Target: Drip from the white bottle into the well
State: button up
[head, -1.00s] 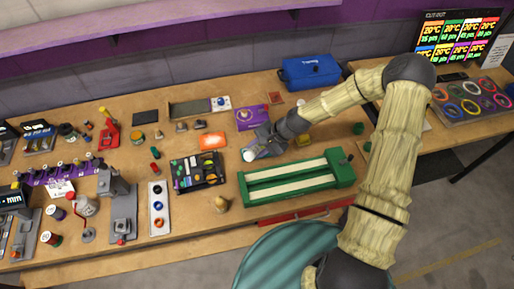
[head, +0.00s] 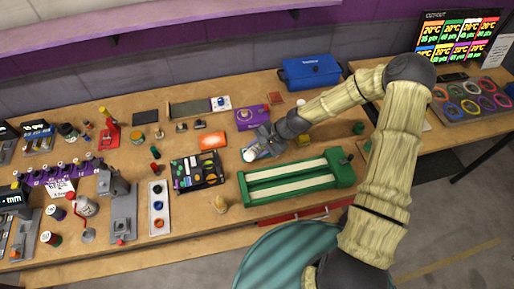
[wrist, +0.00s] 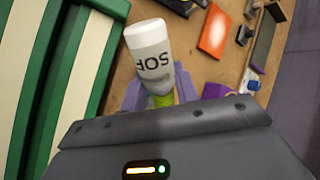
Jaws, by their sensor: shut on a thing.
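The white bottle (wrist: 150,50) is in my gripper (wrist: 157,88), with dark "SOF" lettering upside down to the wrist view. Its white end points away from my wrist and a yellow-green part shows between the fingers. In the head view the bottle (head: 249,155) is a small white shape at the tip of my gripper (head: 258,150), over the bench between the black tray and the green slot track. It is tilted. I cannot tell its height above the bench. I cannot pick out the well for sure; a purple box (head: 252,117) with a round top feature stands just behind.
The green slot track (head: 297,179) with two pale strips lies right of the bottle. A black tray (head: 198,172) of small coloured parts lies left, with an orange block (head: 212,141) behind it. A blue case (head: 311,72) stands at the back.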

jog(key=t+h+b, duration=0.1)
jog(key=n+t+b, duration=0.1)
jog(key=t+b, duration=0.1)
jog(key=shift+f+h, duration=0.2)
jog(key=shift+h, duration=0.2)
jog(key=shift+r+t, duration=0.2)
jog(key=shift+t, duration=0.1)
jog(key=shift+w+d+r+n+p, duration=0.15)
jog(key=shift+d+r+n+p, duration=0.15)
jog(key=shift+d+p, duration=0.25)
jog(key=d+r+n+g+p, duration=0.3)
jog(key=d+p, duration=0.8)
jog(key=d, duration=0.5)
jog(key=r+n, duration=0.1)
jog(key=n, duration=0.1)
jog(key=shift+d+n+y+p, duration=0.3)
jog(key=shift+y, duration=0.1)
